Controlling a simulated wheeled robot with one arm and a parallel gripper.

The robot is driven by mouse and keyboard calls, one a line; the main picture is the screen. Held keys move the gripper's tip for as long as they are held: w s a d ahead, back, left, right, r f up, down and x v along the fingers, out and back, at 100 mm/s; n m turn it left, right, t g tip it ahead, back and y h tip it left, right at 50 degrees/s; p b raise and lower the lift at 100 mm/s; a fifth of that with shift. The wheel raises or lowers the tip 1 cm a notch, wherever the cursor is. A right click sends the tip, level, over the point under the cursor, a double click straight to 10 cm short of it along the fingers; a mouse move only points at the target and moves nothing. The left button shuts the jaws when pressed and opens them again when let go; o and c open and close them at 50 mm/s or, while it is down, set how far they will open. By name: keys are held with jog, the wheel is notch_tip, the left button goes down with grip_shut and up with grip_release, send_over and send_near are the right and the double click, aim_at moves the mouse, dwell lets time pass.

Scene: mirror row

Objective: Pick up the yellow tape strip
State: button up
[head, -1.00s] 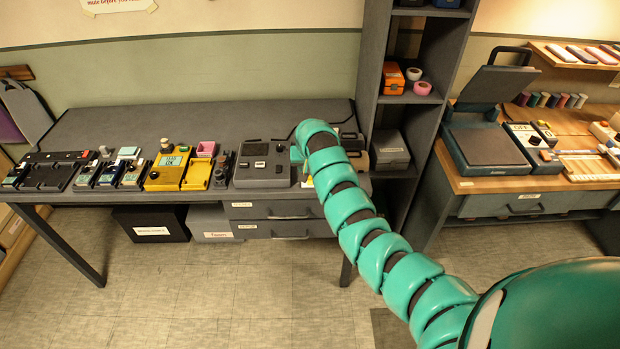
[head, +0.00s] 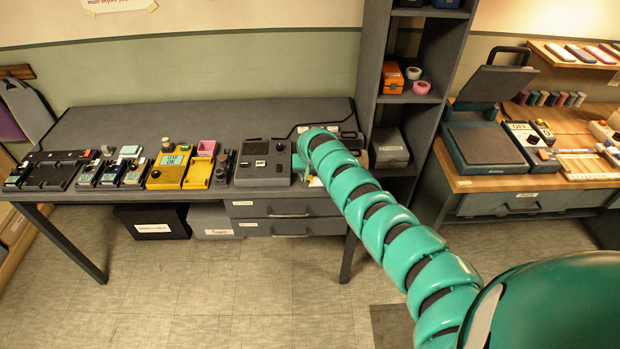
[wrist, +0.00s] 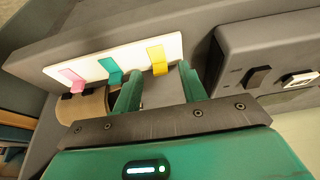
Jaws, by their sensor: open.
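The yellow tape strip (wrist: 157,58) hangs over the edge of a white board (wrist: 120,67) in the wrist view. A teal strip (wrist: 115,70) and a pink strip (wrist: 71,78) hang on the same board to its left. My gripper (wrist: 160,78) is open. The yellow strip shows just beyond and between its two green fingers, and nothing is held. I cannot tell how far the fingertips are from it. In the head view my arm covers the gripper and most of this spot at the bench's right end.
A grey console (head: 263,163) with black and white switches stands left of my arm; it is at right in the wrist view (wrist: 265,60). Yellow devices (head: 168,168) stand further left. A tall grey shelf (head: 368,75) rises right of the bench. The back of the bench is clear.

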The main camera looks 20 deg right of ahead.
jog(key=shift+f, duration=0.1)
grip_shut()
dwell(0.6)
